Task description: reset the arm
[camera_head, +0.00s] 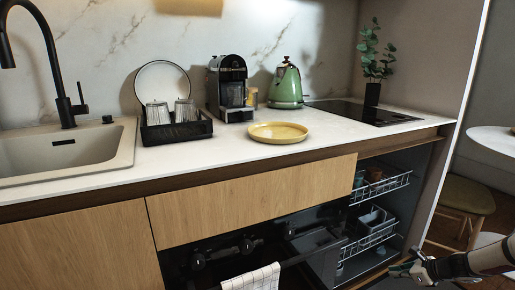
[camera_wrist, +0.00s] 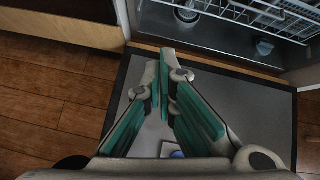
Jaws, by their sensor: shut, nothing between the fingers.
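My gripper (camera_head: 405,269) is at the bottom right of the head view, low in front of the open dishwasher. In the wrist view my gripper (camera_wrist: 168,58) has its two green-padded fingers together at the tips, with nothing between them. It hangs over the lowered grey dishwasher door (camera_wrist: 258,105), apart from the racks. My arm reaches in from the right edge of the head view. A small blue patch shows behind the finger bases in the wrist view; I cannot tell what it is.
The dishwasher racks (camera_head: 372,240) hold dark dishes. On the counter stand a yellow plate (camera_head: 278,132), a green kettle (camera_head: 286,84), a coffee machine (camera_head: 229,88) and a black dish rack (camera_head: 177,130) with glasses. A stool (camera_head: 466,196) is at right. Wooden floor (camera_wrist: 55,95) lies clear left of the door.

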